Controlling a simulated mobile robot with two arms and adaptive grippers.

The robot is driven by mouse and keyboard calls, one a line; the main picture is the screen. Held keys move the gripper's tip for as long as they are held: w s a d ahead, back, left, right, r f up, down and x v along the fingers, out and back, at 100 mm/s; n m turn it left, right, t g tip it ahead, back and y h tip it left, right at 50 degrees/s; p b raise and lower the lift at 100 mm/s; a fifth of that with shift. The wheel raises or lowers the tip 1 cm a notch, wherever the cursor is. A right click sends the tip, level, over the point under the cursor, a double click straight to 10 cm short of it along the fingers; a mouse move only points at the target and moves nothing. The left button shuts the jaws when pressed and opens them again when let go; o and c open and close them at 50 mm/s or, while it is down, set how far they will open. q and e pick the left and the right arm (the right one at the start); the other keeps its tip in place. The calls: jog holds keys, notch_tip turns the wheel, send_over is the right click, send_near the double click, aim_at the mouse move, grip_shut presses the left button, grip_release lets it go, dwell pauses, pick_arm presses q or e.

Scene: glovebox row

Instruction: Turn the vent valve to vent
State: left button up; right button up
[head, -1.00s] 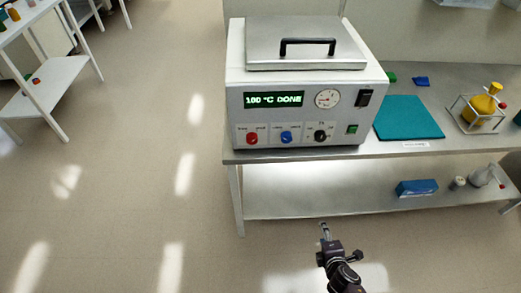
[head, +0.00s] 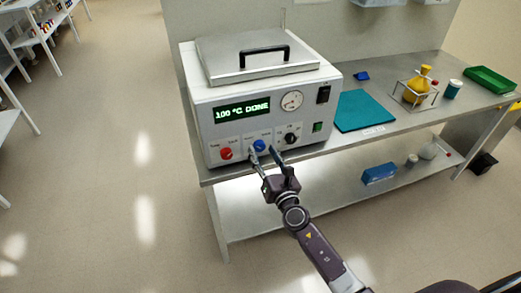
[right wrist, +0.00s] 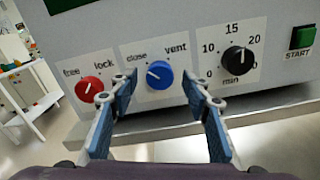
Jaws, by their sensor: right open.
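The vent valve is a round blue knob (head: 259,145) on the front of a white oven with a green "100 °C DONE" display. In the right wrist view the blue knob (right wrist: 159,75) sits under the words "close" and "vent". Its white mark points up-left, toward "close". My right gripper (head: 263,154) is open in front of the panel. In the wrist view its two blue-padded fingers (right wrist: 159,84) stand left and right of the knob, with nothing visibly gripped. Whether the tips touch the panel is unclear. My left gripper is not in view.
A red knob (right wrist: 88,89) marked "free" and "lock" is close on the left. A black timer knob (right wrist: 237,60) is on the right, then a green START button (right wrist: 303,37). The oven stands on a metal bench beside a teal mat (head: 364,111).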

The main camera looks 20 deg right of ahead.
jog(key=shift+w, duration=1.05)
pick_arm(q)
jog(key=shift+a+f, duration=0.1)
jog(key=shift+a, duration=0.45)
pick_arm(e)
jog(key=c, duration=1.2)
jog(key=shift+o, duration=0.2)
jog(key=shift+f, duration=0.1)
